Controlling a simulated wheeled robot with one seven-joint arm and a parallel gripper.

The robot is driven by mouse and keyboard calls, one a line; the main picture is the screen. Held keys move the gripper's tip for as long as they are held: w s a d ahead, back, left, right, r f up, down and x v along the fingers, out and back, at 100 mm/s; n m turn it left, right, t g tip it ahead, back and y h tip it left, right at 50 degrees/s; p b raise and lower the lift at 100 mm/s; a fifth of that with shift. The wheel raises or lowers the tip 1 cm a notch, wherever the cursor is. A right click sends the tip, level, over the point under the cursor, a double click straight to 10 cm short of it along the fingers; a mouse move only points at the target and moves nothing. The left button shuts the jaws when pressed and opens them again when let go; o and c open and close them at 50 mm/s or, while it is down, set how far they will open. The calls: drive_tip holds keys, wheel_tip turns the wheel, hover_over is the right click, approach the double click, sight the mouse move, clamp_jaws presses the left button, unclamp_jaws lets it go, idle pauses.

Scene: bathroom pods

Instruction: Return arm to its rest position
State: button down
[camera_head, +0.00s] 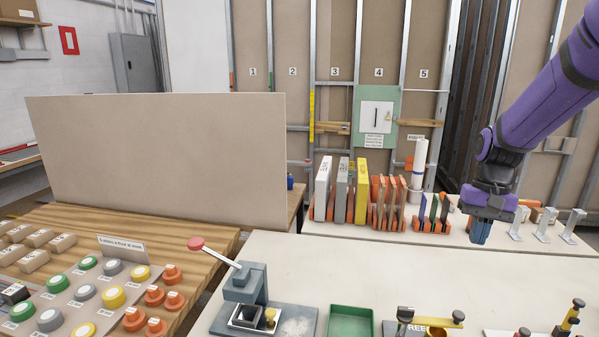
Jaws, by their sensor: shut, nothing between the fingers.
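My purple arm comes in from the upper right. My gripper (480,232) hangs at its end with the fingers pointing down, at the right of the view. The fingers are shut and nothing shows between them. It appears in front of the back bench, left of several pale metal brackets (546,224). Its exact height above the bench is hard to tell.
A row of upright panels (341,190) in orange racks stands left of my gripper, beside a white roll (419,160). A lever press (246,284) and green tray (350,321) sit on the front bench (400,265). A large beige board (160,155) blocks the left.

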drive_tip(key=s+a+r+n+t, duration=0.2)
drive_tip(key=s+r, duration=0.4)
drive_tip(key=s, duration=0.5)
drive_tip(key=s+a+r+n+t+h, duration=0.1)
drive_tip(key=s+a+r+n+t, duration=0.1)
drive_tip(key=s+a+r+t, duration=0.2)
drive_tip(key=shift+s+a+r+t, duration=0.3)
drive_tip(key=shift+s+r+t, duration=0.4)
drive_tip(key=shift+s+r, duration=1.8)
drive_tip(key=c, duration=1.8)
unclamp_jaws()
drive_tip(key=shift+s+f, duration=0.8)
drive_tip(key=shift+f, duration=0.1)
drive_tip(key=shift+c, duration=0.2)
